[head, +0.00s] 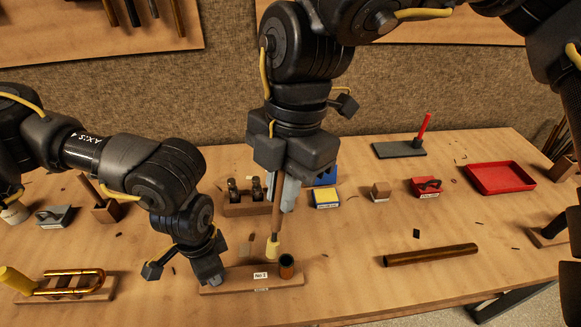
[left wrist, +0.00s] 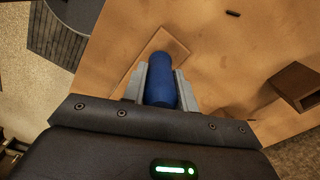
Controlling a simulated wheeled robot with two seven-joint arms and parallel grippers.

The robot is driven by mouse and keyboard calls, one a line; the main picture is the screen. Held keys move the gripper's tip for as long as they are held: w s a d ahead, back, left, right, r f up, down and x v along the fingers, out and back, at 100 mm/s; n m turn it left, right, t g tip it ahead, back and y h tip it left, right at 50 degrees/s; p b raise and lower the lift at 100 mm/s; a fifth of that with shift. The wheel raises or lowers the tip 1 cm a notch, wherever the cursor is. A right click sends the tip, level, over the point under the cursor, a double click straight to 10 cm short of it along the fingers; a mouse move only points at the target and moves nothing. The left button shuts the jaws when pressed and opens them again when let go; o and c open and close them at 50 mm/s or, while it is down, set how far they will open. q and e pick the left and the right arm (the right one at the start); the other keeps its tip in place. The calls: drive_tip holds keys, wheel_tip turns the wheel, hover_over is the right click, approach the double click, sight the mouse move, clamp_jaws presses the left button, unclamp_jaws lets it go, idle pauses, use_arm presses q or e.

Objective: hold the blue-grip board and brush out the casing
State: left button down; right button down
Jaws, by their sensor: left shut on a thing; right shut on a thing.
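The board (head: 235,287) is a flat wooden strip with a "No 1" label, at the table's front. The casing (head: 287,266), a short brown-copper tube, stands upright at its right end. My left gripper (head: 210,283) is at the board's left end, shut on the blue grip (left wrist: 161,82), which the gripper hides in the head view. The board also shows in the left wrist view (left wrist: 172,42). My right gripper (head: 284,193) is shut on the brush (head: 275,228), which hangs bristles down. Its pale bristles are just left of the casing's mouth and appear outside it.
A brass slide on a wooden board (head: 98,294) lies at front left. A dark brown tube (head: 430,255) lies right of the casing. Behind are a wooden block with valves (head: 247,209), a yellow-topped box (head: 327,198) and a red tray (head: 500,190). Table between tube and board is clear.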

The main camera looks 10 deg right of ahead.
drive_tip(key=shift+a+f+n, duration=0.2)
drive_tip(key=shift+f+n, duration=0.3)
drive_tip(key=shift+n, duration=0.7)
drive_tip(key=n, duration=0.2)
drive_tip(key=f+n+h, duration=0.1)
drive_tip(key=n, duration=0.1)
drive_tip(key=shift+w+d+n, duration=0.1)
drive_tip(key=shift+d+n, duration=0.05)
drive_tip(key=shift+n, duration=0.15)
drive_tip(key=shift+w+d+f+n+t+h, duration=0.1)
drive_tip(key=shift+w+f+n+t, duration=0.1)
drive_tip(key=shift+f+n, duration=0.85)
drive_tip(key=shift+w+d+f+n+t+h, duration=0.1)
drive_tip(key=shift+d+f+n+t, duration=0.1)
drive_tip(key=shift+f+n, duration=0.8)
drive_tip(key=shift+w+d+f+n+t+h, duration=0.15)
drive_tip(key=shift+f+n, duration=0.5)
drive_tip(key=shift+n, duration=0.7)
drive_tip(key=shift+a+f, duration=0.1)
drive_tip(key=shift+f, duration=2.5)
